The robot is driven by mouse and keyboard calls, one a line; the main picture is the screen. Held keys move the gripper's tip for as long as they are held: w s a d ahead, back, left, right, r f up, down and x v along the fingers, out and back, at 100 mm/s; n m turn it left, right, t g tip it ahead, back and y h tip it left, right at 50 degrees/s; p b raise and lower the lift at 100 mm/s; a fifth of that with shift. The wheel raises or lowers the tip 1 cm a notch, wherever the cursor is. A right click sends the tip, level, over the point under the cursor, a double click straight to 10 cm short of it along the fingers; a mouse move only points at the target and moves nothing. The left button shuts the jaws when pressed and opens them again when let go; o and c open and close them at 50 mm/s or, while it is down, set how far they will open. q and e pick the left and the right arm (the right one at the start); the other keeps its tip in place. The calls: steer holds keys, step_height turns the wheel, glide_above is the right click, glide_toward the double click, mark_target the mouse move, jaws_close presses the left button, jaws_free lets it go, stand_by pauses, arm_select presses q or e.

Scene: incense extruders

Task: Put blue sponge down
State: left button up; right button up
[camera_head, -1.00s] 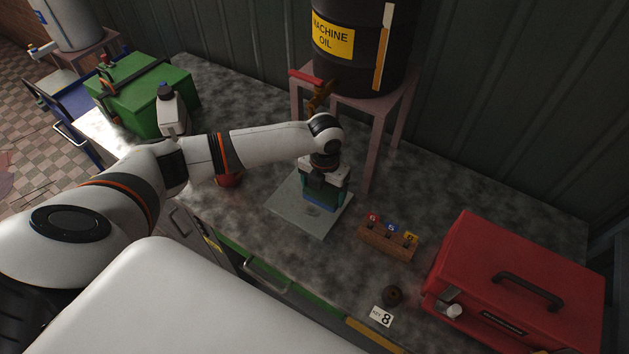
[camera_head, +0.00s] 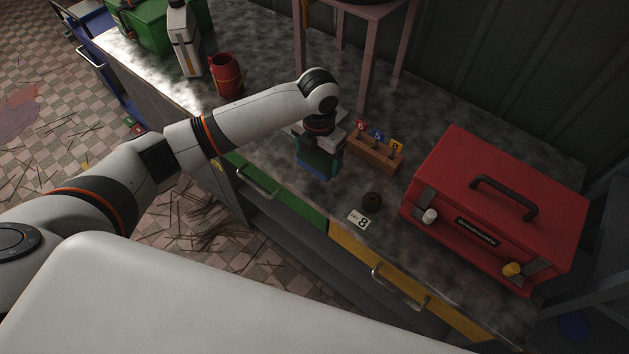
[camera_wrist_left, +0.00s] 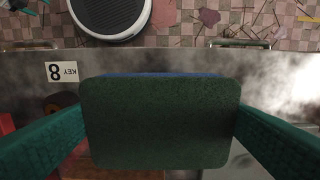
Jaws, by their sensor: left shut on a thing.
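My left gripper (camera_head: 319,160) is shut on the blue sponge (camera_head: 316,174), near the counter's front edge and left of a small wooden key rack. In the left wrist view the sponge (camera_wrist_left: 160,122) shows a dark green scouring face with a thin blue edge at its top. The teal fingers of the gripper (camera_wrist_left: 160,135) flank it on both sides. I cannot tell whether the sponge touches the counter (camera_head: 268,120) or hangs just above it. My right gripper is not in view.
The wooden key rack (camera_head: 374,154), a dark round piece (camera_head: 373,201) and a "KEY 8" card (camera_head: 358,219) lie to the right. A red toolbox (camera_head: 495,205) stands beyond them. A red mug (camera_head: 227,77) and white bottle (camera_head: 184,40) stand at left. Drawers line the front edge.

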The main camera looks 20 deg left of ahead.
mark_target(317, 156)
arm_select(q)
steer(key=f, duration=0.2)
steer(key=shift+w+a+f, duration=0.2)
steer(key=shift+f, duration=0.45)
steer(key=f, duration=0.2)
steer(key=f+p, duration=0.1)
steer(key=shift+s+d, duration=0.2)
steer(key=shift+d, duration=0.05)
steer(key=shift+w+a+f, duration=0.1)
steer(key=shift+f, duration=0.1)
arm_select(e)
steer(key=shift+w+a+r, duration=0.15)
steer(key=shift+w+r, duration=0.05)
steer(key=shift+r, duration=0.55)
